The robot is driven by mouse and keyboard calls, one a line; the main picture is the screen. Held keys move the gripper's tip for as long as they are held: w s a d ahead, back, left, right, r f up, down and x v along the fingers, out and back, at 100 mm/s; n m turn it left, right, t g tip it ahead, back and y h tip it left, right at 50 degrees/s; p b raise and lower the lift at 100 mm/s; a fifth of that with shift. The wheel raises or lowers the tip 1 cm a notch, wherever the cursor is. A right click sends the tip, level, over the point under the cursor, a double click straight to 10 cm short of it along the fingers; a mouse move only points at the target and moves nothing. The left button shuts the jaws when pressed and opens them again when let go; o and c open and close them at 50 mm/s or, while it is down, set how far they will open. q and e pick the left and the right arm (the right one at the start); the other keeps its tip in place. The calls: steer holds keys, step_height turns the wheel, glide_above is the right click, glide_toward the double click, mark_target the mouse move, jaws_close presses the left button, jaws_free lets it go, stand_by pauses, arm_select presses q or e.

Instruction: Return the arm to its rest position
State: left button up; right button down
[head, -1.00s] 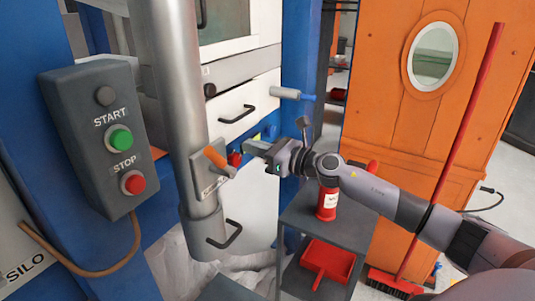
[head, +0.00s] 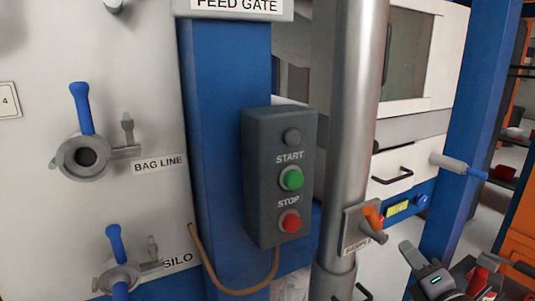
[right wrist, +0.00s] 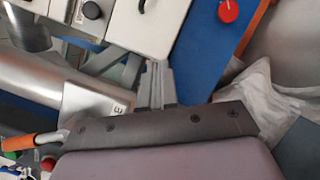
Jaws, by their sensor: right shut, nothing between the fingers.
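My right gripper (head: 408,250) is at the lower right of the head view, below and to the right of the orange-handled lever (head: 373,217) on the grey pipe. Its fingers are together with nothing between them, and it is apart from the lever. In the right wrist view the closed fingers (right wrist: 155,84) point up toward a white panel and a blue post. The orange handle (right wrist: 36,141) shows there at the lower left. Most of my right arm is cut off by the head view's edge. My left gripper is not in view.
A grey box with a green START button (head: 291,178) and a red STOP button (head: 290,222) hangs on a blue post. The grey vertical pipe (head: 350,120) stands beside it. Blue-handled valves (head: 82,110) are at left. A grey and blue handle (head: 458,166) juts out at right.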

steer(key=s+a+f+m+g+h, duration=0.1)
steer(key=s+a+f+m+g, duration=0.1)
steer(key=s+f+m+g, duration=0.55)
steer(key=s+a+f+m+g, duration=0.25)
steer(key=s+f+m, duration=0.25)
steer(key=s+m, duration=0.6)
steer(key=s+a+f+m+g+h, duration=0.15)
steer(key=s+f+m+g, duration=0.4)
steer(key=s, duration=0.65)
steer(key=w+a+f+t+y+p, duration=0.2)
steer(key=w+a+f+t+p, duration=0.1)
steer(key=w+f+t+p, duration=0.1)
steer(key=shift+w+f+t, duration=0.9)
steer(key=shift+w+t, duration=0.25)
steer(key=shift+t, duration=0.3)
